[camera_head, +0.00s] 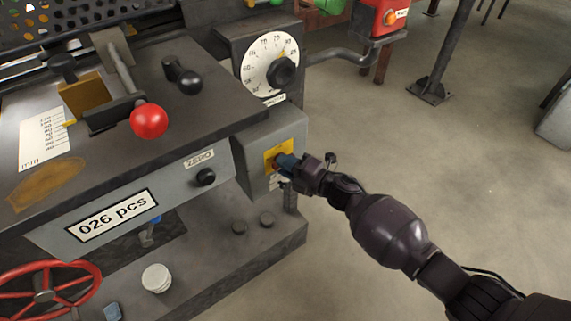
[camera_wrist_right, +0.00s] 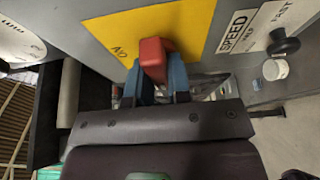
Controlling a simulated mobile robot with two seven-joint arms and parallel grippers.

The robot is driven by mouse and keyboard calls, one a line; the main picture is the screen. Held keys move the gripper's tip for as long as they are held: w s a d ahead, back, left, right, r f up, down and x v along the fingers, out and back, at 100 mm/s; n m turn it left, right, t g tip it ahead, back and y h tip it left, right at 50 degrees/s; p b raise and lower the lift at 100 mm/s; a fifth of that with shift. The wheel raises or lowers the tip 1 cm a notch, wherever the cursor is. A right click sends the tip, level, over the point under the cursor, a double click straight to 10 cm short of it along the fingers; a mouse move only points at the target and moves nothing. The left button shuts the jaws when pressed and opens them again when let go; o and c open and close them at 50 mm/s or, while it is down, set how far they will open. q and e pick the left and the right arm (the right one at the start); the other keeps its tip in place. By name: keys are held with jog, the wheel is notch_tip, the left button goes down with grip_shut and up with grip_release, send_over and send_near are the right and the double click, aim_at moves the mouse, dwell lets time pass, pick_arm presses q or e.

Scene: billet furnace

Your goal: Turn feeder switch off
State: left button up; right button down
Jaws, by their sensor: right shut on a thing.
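The feeder switch (camera_wrist_right: 153,58) is a red lever on a yellow plate (camera_wrist_right: 195,28) on the grey machine's side box. Part of a label, "NO" as it reads in the right wrist view, is on the plate. In the head view the yellow plate (camera_head: 279,155) shows, and the gripper mostly hides the switch. My right gripper (camera_head: 285,163) is at the plate; its blue fingertips (camera_wrist_right: 158,82) are shut on the red lever, one on each side. My left gripper is in neither view.
A dial with a black knob (camera_head: 283,72) stands above the box. A red-ball lever (camera_head: 149,121), a ZERO knob (camera_head: 206,177) and a red handwheel (camera_head: 45,296) are to the left. In the right wrist view a SPEED label (camera_wrist_right: 238,32) is beside the plate. Open floor lies right.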

dwell(0.3)
jog(key=c, duration=1.1)
grip_release()
jog(key=shift+o, duration=0.2)
jog(key=p+v, duration=0.1)
jog(key=v, duration=0.9)
jog(key=shift+d+p, duration=0.35)
jog(key=shift+s, duration=0.1)
